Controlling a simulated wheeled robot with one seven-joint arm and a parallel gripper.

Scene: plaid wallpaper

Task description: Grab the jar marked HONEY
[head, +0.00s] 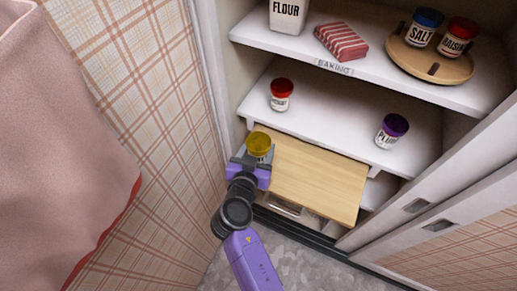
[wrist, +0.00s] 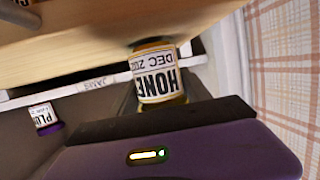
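The honey jar (wrist: 158,78) shows upside down in the wrist view, its white label reading "HONE" and a date. In the head view its yellow lid (head: 259,142) is uppermost at the left corner of a pulled-out wooden board (head: 310,178). My gripper (head: 252,163) has a dark finger on each side of the jar. In the wrist view (wrist: 162,102) no gap shows between the fingers and the glass, so it looks shut on the jar. I cannot tell whether the jar's base touches the board.
A red-lidded jar (head: 281,95) and a purple-lidded plum jar (head: 392,131) stand on the shelf behind. Flour (head: 288,15), a striped packet (head: 341,42) and a turntable (head: 430,64) with jars are above. Plaid wall stands close left; a sliding door (head: 440,170) is right.

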